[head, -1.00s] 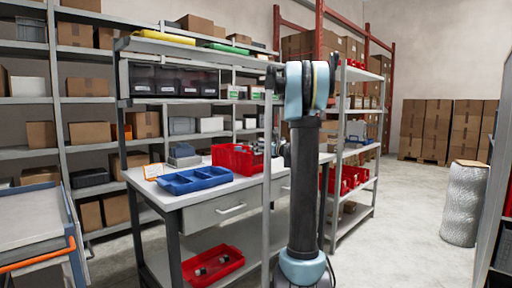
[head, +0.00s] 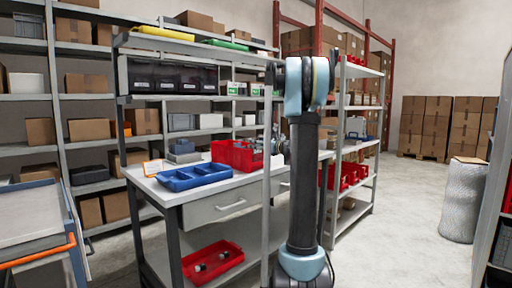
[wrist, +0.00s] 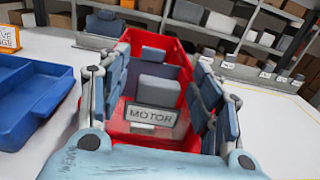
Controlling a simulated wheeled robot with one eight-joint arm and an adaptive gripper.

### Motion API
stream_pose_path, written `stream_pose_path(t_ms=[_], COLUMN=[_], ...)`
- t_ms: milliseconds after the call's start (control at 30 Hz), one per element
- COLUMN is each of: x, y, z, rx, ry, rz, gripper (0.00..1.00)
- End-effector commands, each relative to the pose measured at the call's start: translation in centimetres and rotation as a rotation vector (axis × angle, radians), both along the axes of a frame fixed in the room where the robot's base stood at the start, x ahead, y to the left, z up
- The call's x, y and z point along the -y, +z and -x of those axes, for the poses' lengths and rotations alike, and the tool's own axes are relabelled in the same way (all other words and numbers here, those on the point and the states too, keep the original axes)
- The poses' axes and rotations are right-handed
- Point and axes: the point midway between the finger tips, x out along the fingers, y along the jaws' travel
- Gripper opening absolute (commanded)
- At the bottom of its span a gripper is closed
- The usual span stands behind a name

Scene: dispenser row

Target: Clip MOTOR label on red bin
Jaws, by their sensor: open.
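The red bin (head: 240,155) stands on the white workbench. In the wrist view the red bin (wrist: 172,52) lies ahead of and between the fingers, with grey blocks inside. The MOTOR label (wrist: 151,116), a grey plate with a dark frame, shows upright and readable between the fingers, in front of the blocks. I cannot tell whether it touches the bin's near wall. My gripper (wrist: 163,62) is open, with one finger on each side of the bin in this view. In the head view my arm hides the gripper.
A blue divided tray (head: 193,177) sits left of the bin, and it shows in the wrist view (wrist: 35,100). An orange-edged sign (wrist: 8,37) stands behind it. A red tray (head: 212,262) lies on the lower shelf.

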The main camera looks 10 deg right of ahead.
Motion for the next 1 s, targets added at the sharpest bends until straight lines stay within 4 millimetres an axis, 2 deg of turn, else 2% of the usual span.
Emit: stream_pose_path(t_ms=[167,600,800,1000], x=[1.1,5.6,6.5,6.7], y=[0.0,-0.1,-0.1,-0.1], z=[1.6,8.2,9.5,9.8], rx=[0.000,-0.001,-0.001,-0.001], ry=[-0.003,-0.004,-0.002,0.000], rz=[0.000,0.001,0.001,0.001], gripper=[0.59,0.59,0.59,0.59])
